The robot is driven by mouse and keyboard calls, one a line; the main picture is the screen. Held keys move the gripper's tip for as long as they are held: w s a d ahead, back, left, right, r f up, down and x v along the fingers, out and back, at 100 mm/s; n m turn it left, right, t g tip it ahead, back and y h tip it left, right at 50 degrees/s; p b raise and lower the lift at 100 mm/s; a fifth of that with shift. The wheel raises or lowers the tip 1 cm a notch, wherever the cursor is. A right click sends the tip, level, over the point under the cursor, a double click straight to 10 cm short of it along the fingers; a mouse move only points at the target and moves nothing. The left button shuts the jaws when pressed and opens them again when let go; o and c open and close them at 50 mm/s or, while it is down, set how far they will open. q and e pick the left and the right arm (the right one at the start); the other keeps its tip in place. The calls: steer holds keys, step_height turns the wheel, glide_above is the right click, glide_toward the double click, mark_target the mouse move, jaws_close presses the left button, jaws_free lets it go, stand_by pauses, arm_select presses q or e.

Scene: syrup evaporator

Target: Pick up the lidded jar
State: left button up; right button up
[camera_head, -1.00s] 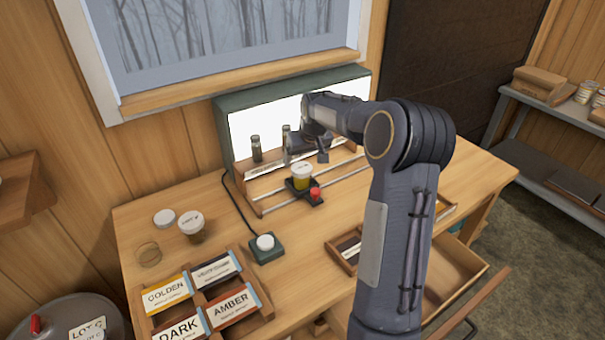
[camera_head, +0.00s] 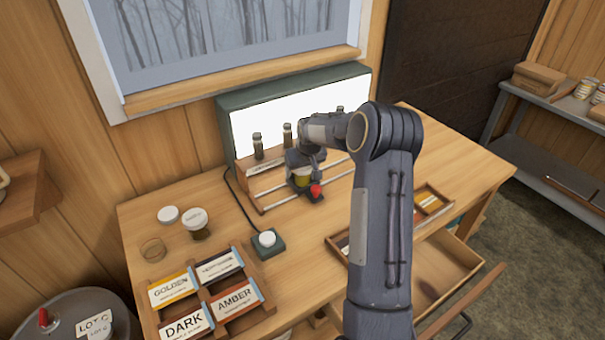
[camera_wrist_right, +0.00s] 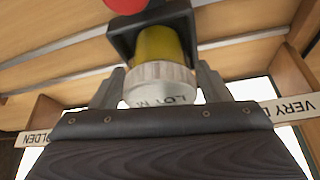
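The lidded jar (camera_wrist_right: 160,82) has a white lid with "LOT" lettering and yellow-amber contents. It stands in a dark holder (camera_wrist_right: 124,42) on the rails in front of the light box. In the head view the amber jar (camera_head: 303,181) shows only in part under my right gripper (camera_head: 304,164). In the right wrist view my right gripper (camera_wrist_right: 160,78) has one finger on each side of the lid, very close to it. The fingers look open around the lid; contact is not clear. My left gripper is not in view.
A red knob (camera_head: 316,190) is on the holder's front. Dark sample bottles (camera_head: 258,146) stand behind at the left. Another white-lidded jar (camera_head: 196,223), an open glass (camera_head: 152,249), a white-button box (camera_head: 267,242) and a label tray (camera_head: 240,316) stand on the table.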

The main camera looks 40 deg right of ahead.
steer(key=c, duration=0.9)
steer(key=shift+o, duration=0.2)
steer(key=shift+r, duration=0.1)
